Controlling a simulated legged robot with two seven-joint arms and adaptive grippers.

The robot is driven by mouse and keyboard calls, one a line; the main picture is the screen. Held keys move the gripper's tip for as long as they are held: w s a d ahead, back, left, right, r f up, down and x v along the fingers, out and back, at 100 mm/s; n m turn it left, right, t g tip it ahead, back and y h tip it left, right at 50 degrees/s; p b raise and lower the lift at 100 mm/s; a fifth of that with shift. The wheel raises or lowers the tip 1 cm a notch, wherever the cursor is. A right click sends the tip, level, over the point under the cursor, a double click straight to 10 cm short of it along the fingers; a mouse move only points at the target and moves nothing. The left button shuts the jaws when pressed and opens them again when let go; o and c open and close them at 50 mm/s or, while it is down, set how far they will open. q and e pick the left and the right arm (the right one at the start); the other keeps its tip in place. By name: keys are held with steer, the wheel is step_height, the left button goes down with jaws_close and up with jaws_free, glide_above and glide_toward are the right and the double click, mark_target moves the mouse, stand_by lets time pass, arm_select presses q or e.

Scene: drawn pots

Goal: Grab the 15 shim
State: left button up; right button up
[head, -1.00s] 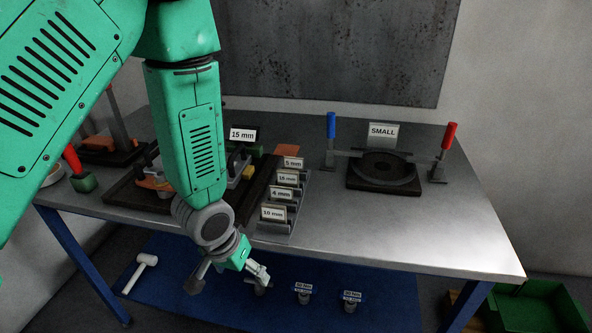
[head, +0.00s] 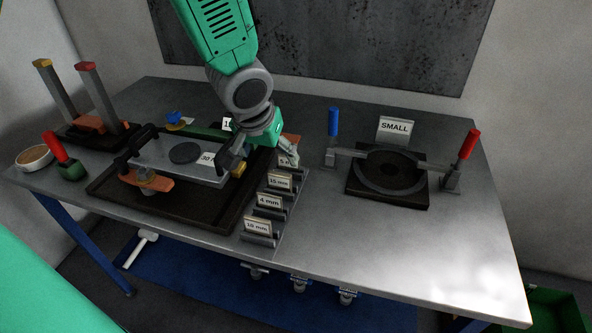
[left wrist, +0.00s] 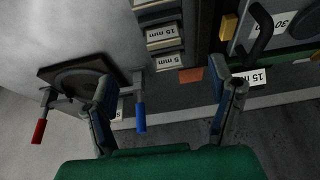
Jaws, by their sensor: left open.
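The slot labelled 15 mm (head: 279,183) is in the grey shim rack (head: 262,240), between the 5 mm (head: 286,161) and 4 mm (head: 268,202) labels. Its label also shows in the left wrist view (left wrist: 162,35). I cannot make out the shim itself clearly. My left gripper (head: 261,158) is open and empty, near the rack's far end, partly covering the 5 mm label. In the left wrist view its fingers (left wrist: 160,75) are spread wide, with the rack beyond them. My right gripper is not in view.
A second 15 mm sign (left wrist: 258,77) stands behind the tray and is partly hidden in the head view. The dark tray (head: 110,196) with a 30 mm block (head: 160,148) is left of the rack. The SMALL fixture (head: 388,170) stands to the right. The table's front right is clear.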

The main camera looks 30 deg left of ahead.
mark_target(280, 175)
arm_select(q)
steer(key=x, duration=0.8)
steer(key=shift+w+a+f, duration=0.25)
steer(key=shift+w, duration=0.15)
steer(key=shift+w+d+f, duration=0.2)
steer(key=shift+d+f, duration=0.05)
steer(key=shift+f, duration=0.2)
steer(key=f, duration=0.1)
steer(key=w+a+f, duration=0.1)
steer(key=f, duration=0.2)
steer(key=shift+w+a+f, duration=0.15)
steer(key=shift+w+a, duration=0.2)
steer(key=shift+w, duration=0.05)
steer(key=shift+s+d, duration=0.1)
steer(key=shift+d, duration=0.15)
steer(key=c, duration=0.6)
steer(key=shift+d+r, duration=0.25)
steer(key=shift+d, duration=0.1)
steer(key=c, duration=1.1)
steer(key=shift+a+r, duration=0.15)
steer(key=shift+a, duration=0.05)
steer(key=shift+c, duration=0.2)
step_height(280, 175, up, 9)
steer(key=shift+r, duration=0.35)
steer(key=shift+a, duration=0.1)
